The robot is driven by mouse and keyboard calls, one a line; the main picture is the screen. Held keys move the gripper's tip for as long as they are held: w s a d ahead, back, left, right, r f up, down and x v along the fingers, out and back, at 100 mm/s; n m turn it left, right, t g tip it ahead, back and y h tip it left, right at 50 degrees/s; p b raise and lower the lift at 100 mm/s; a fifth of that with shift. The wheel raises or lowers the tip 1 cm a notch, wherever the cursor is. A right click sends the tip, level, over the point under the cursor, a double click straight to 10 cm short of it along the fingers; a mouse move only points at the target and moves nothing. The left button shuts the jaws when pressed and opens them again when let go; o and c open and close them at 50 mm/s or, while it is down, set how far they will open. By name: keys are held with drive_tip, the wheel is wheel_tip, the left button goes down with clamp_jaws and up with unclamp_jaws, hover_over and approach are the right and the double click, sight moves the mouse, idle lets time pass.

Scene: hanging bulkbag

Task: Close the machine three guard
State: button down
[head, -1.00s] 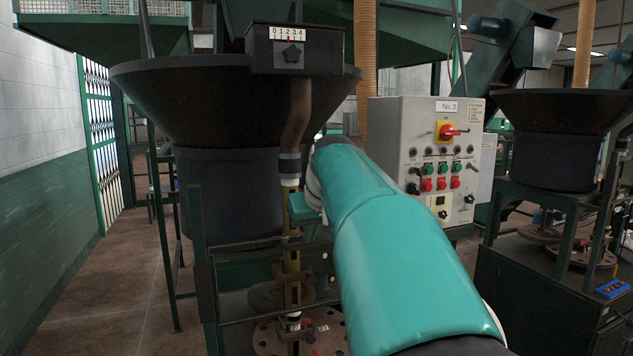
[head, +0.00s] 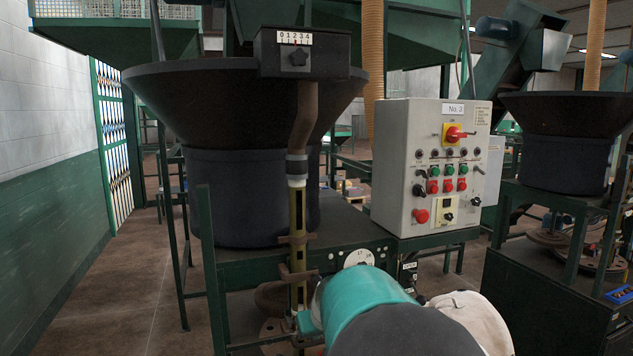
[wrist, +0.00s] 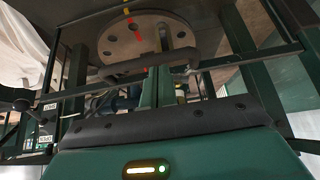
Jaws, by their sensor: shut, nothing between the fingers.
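Machine three shows in the head view, with a grey control box (head: 432,165) labelled "No. 3" and a black hopper (head: 235,105) to its left. I cannot make out a guard for certain.
A green machine frame with thin rails (wrist: 75,92) surrounds the gripper closely. An upright post (head: 297,235) stands left of my arm in the head view. A second machine with a black hopper (head: 562,125) stands at the right. Open brown floor (head: 125,290) lies at the left.

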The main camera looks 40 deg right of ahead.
sight(317, 348)
wheel_tip(317, 348, down, 4)
drive_tip(key=shift+s+f, duration=0.15)
drive_tip(key=shift+a+f, duration=0.1)
idle(0.4)
drive_tip(key=r, duration=0.2)
drive_tip(key=w+r, duration=0.1)
drive_tip(key=r, duration=0.1)
drive_tip(key=shift+d, duration=0.25)
drive_tip(key=v, duration=1)
drive_tip(key=shift+r, duration=0.45)
drive_tip(key=shift+a, duration=0.1)
